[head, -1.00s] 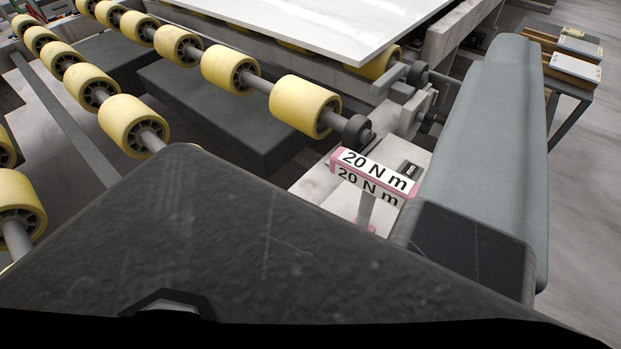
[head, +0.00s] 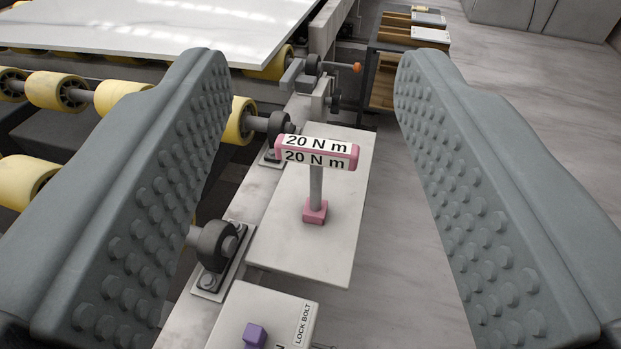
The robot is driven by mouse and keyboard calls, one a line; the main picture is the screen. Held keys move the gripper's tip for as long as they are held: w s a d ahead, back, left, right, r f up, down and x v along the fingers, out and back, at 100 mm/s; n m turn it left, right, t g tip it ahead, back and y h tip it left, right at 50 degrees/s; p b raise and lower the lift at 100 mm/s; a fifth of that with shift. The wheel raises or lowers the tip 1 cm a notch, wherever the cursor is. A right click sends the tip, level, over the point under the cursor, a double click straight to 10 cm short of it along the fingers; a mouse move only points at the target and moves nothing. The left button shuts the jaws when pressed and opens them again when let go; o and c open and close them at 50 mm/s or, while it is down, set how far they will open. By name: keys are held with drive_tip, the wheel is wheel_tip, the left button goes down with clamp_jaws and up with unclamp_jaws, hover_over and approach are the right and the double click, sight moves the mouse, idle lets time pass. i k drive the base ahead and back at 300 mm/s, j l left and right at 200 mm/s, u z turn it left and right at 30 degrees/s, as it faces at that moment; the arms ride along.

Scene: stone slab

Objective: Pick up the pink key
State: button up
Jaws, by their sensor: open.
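The pink key (head: 317,152) stands upright on a pale plate (head: 310,250) in the middle of the head view. It has a pink T-shaped handle with white "20 N m" labels, a grey shaft and a pink square foot. My gripper (head: 412,75) is open, with one grey studded finger on the left and the other on the right. The key shows in the gap between the fingers, apart from both. It appears to lie beyond the nearer parts of the fingers; the exact distance is hard to tell.
A roller conveyor (head: 60,92) with yellow rollers carries a white slab (head: 160,30) at the left. A box marked "LOCK BOLT" (head: 270,310) with a purple block (head: 254,335) is at the bottom. A bench (head: 385,50) stands behind. The floor at right is clear.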

sight(318, 153)
drive_tip(key=k+u, duration=0.65)
drive_tip(key=k+j+u, duration=0.15)
drive_tip(key=k+u, duration=0.2)
drive_tip(key=k+j, duration=0.25)
